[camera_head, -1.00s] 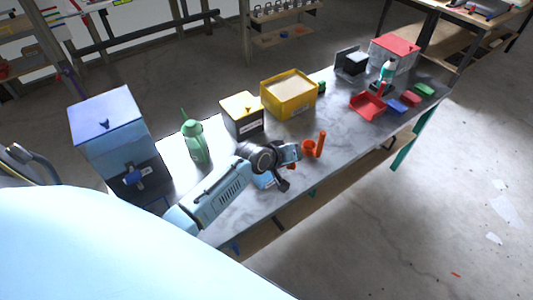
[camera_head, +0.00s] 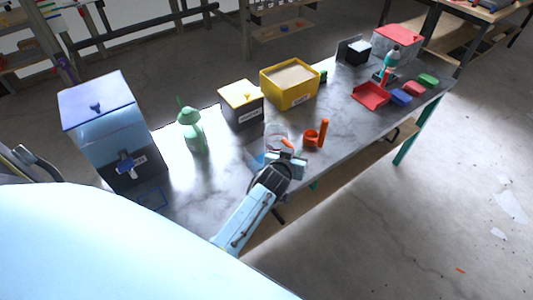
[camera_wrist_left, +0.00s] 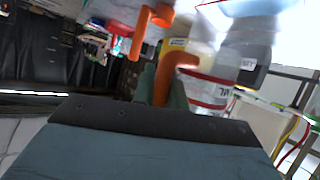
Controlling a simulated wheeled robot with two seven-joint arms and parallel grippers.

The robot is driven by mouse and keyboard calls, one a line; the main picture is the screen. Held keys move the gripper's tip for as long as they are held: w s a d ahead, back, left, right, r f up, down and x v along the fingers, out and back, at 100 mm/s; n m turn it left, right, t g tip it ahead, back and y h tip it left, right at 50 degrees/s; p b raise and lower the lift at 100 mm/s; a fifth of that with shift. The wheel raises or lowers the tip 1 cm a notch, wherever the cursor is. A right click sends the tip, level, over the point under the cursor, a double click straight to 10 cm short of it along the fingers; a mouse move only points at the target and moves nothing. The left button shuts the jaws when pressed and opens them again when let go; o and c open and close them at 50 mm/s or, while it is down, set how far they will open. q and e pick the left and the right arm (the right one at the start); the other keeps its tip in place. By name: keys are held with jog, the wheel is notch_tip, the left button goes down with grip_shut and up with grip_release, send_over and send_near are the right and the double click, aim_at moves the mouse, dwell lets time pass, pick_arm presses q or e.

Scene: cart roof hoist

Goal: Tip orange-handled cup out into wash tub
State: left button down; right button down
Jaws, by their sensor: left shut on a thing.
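My left gripper (camera_head: 290,158) is shut on the orange handle (camera_head: 288,144) of a clear cup (camera_head: 275,134). The cup is over the front part of the bench and looks roughly upright. In the left wrist view the orange handle (camera_wrist_left: 168,80) is between the fingers, and the clear cup (camera_wrist_left: 208,88) with a red band is beside it. I cannot tell what is in the cup. A yellow tub (camera_head: 287,97) with a pale filling, probably the wash tub, stands behind and to the right of the cup, apart from it. My right gripper is not in view.
An orange ring holder with a post (camera_head: 316,135) stands just right of the cup. A yellow-lidded dark box (camera_head: 242,108), green bottle (camera_head: 192,132) and blue dispenser (camera_head: 113,135) stand to the left. A red tray (camera_head: 371,96) and coloured blocks lie at the right.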

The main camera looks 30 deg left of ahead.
pick_arm(q)
jog(key=shift+w+a+f+m+t+y+b, duration=0.1)
jog(key=shift+a+f+m+t+y+b, duration=0.25)
jog(key=shift+b, duration=0.8)
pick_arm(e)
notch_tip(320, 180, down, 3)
pick_arm(q)
jog(key=shift+d, duration=0.15)
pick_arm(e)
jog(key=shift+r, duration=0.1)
